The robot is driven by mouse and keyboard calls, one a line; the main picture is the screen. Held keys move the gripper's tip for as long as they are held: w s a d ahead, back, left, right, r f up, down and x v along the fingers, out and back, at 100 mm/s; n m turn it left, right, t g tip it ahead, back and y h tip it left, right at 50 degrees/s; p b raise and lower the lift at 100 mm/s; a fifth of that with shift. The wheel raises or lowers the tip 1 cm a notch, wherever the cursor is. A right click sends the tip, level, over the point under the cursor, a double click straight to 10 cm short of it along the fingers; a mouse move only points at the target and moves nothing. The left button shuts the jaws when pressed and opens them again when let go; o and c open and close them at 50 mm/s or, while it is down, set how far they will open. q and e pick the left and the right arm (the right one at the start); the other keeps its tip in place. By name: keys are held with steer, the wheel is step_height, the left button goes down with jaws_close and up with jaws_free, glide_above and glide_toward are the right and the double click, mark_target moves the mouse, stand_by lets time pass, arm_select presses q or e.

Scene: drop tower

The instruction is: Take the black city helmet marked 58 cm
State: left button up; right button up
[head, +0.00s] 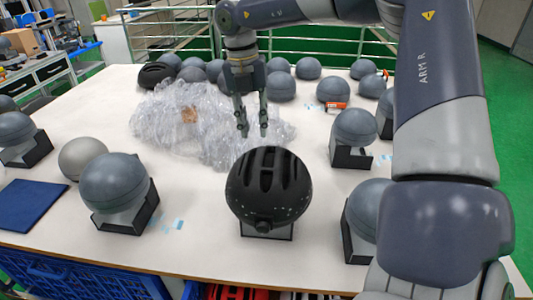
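A black vented helmet (268,190) sits on a stand at the front middle of the white table (205,240) in the head view. Pale specks show on its surface, but no size marking can be read. A second dark helmet (155,75) lies at the back left of the table. My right gripper (252,134) hangs above the table, pointing down, just behind and above the front black helmet. Its two fingers are apart with nothing between them. My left gripper is not in the picture.
Crumpled clear plastic wrap (185,120) covers the table's middle left. Grey headforms on stands, such as the front left one (113,183), line both sides, and loose grey balls crowd the back. A blue pad (30,204) lies at left. Blue crates (75,278) stand below the front edge.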

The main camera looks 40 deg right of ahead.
mark_target(259, 154)
steer(key=shift+s+d+f, duration=0.1)
steer(key=shift+s+f, duration=0.05)
steer(key=shift+f, duration=0.5)
steer(key=shift+s+d+f, duration=0.1)
steer(key=shift+f, duration=0.85)
steer(key=shift+w+f+p, duration=0.1)
steer(key=shift+f+p, duration=0.15)
steer(key=shift+p, duration=0.1)
steer(key=f, duration=0.1)
steer(key=f+p, duration=0.1)
steer(key=f, duration=0.2)
steer(key=shift+d+f+p, duration=0.25)
steer(key=shift+f+p, duration=0.1)
jaws_close()
